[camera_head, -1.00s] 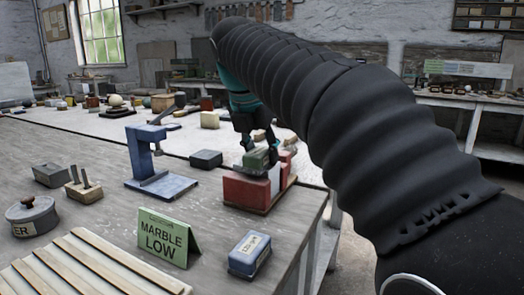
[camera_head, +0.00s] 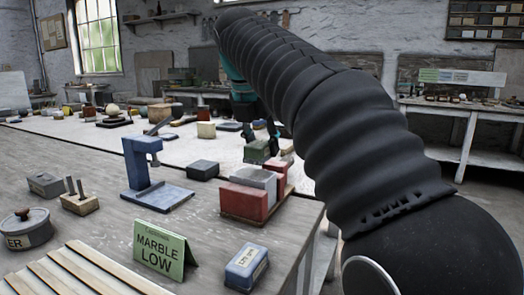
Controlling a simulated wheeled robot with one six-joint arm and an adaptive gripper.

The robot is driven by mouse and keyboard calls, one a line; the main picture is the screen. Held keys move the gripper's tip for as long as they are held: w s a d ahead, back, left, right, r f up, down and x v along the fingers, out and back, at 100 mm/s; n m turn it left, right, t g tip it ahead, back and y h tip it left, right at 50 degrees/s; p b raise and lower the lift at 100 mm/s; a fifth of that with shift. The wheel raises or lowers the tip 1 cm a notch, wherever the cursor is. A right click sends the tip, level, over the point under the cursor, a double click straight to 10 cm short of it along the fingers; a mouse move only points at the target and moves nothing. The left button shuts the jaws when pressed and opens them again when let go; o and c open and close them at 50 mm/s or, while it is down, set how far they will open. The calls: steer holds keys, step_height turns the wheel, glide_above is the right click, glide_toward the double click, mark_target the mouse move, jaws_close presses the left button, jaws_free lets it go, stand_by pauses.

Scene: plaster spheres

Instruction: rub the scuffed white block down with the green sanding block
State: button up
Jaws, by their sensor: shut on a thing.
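The scuffed white block (camera_head: 257,179) sits between the red jaws of a low vice-like holder (camera_head: 243,201) near the bench's right end. Its pale grey-white top and part of a side show. My gripper (camera_head: 262,140) is shut on the green sanding block (camera_head: 257,153), one finger on each side. The green block appears just above or behind the far edge of the white block. A narrow gap seems to show between them, but I cannot tell the exact height. My arm covers the area right of the gripper.
A blue press-like stand (camera_head: 140,165) and a dark block (camera_head: 203,170) stand to the left. A green "MARBLE LOW" sign (camera_head: 160,250) and a blue labelled box (camera_head: 246,268) are in front. A lidded grey pot (camera_head: 30,228) is at the far left.

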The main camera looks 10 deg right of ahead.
steer(key=shift+r, duration=0.1)
steer(key=shift+r, duration=2)
